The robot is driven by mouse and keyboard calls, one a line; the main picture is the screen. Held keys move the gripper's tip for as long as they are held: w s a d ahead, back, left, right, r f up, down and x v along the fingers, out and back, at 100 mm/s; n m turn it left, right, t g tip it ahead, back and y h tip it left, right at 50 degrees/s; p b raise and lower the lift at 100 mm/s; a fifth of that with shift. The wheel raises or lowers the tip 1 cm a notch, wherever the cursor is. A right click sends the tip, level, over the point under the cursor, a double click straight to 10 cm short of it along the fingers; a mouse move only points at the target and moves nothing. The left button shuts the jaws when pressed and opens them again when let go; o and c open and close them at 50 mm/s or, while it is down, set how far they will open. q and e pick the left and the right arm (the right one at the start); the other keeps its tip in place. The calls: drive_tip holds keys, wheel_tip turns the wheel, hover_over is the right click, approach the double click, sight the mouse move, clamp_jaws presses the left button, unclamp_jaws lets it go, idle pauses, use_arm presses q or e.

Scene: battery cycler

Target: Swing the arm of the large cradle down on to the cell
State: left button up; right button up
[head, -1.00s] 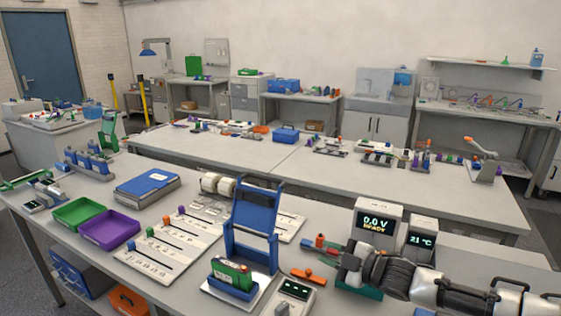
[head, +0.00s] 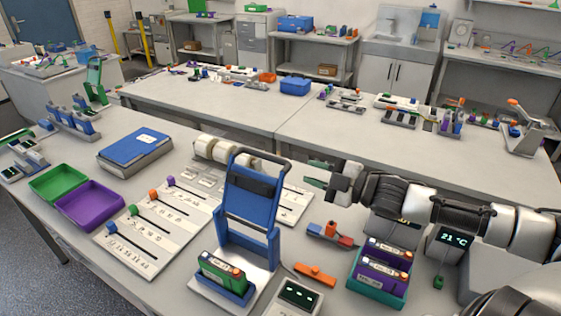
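The large cradle (head: 238,285) stands on a light base at the front of the near bench. Its blue swing arm (head: 255,192) is up, nearly vertical, with a dark crossbar near the top. A green cell (head: 222,274) with an orange terminal sits in the blue holder in front, and the arm is clear of it. My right gripper (head: 316,174) is to the right of the upper part of the arm, apart from it in the picture. Its two fingers look spread, with nothing between them. My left gripper is not in view.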

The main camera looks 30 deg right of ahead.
sight(280, 161)
drive_tip(key=p+x, duration=0.1)
drive_tip(key=x, duration=0.6)
drive_tip(key=shift+d+r+p, duration=0.1)
drive_tip(key=shift+d+p, duration=0.1)
drive_tip(key=shift+p, duration=0.2)
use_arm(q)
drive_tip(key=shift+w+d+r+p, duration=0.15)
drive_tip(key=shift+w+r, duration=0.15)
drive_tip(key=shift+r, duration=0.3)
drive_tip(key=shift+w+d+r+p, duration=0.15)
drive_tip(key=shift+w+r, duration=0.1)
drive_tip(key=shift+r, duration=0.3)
use_arm(e)
drive_tip(key=shift+f+x, duration=0.2)
drive_tip(key=shift+x, duration=0.9)
clamp_jaws()
